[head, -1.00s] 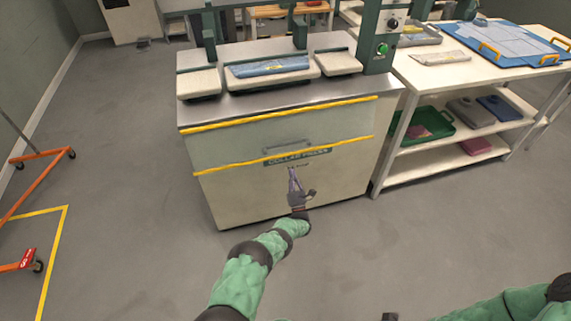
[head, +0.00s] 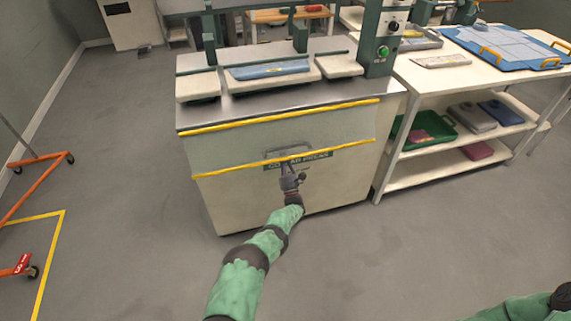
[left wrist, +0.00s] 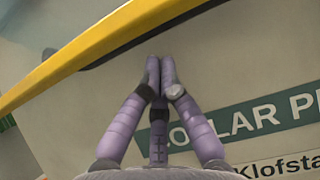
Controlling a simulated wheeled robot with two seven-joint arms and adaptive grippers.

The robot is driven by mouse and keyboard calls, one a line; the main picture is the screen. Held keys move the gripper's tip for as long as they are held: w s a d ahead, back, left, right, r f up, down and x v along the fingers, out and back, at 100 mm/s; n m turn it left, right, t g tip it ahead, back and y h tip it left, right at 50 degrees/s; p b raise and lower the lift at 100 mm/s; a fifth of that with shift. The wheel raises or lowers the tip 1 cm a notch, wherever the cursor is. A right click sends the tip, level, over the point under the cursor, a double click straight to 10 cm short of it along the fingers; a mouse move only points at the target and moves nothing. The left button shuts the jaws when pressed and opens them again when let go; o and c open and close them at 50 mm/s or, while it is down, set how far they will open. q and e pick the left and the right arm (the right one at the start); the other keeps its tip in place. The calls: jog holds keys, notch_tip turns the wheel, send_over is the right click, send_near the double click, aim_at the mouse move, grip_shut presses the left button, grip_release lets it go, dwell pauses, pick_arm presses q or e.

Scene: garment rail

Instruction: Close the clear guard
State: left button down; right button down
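The clear guard (head: 225,150) is a see-through panel with a yellow strip along its upper and lower edges. It hangs down over the front of the collar press (head: 240,200), below the metal top. A grey handle (head: 288,150) shows near the middle of its lower edge. My left gripper (head: 287,167) is just below the lower yellow strip, in front of the dark label. In the left wrist view, its purple fingers (left wrist: 160,62) are together at the tips with nothing seen between them, below the yellow strip (left wrist: 100,38). I cannot tell whether they touch the guard. My right gripper is out of view.
Pale pads and a blue cloth (head: 268,69) lie on the press top. A white shelf table (head: 440,70) stands at the right, close to the press. An orange wheeled frame (head: 40,160) stands at the left. The floor in front is clear.

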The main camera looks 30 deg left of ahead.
pick_arm(q)
jog(key=shift+s+d+r, duration=0.3)
jog(key=shift+s+d, duration=0.25)
jog(key=shift+d, duration=0.1)
jog(key=shift+s+d+r, duration=0.25)
jog(key=shift+s+d, duration=0.3)
jog(key=shift+d, duration=0.05)
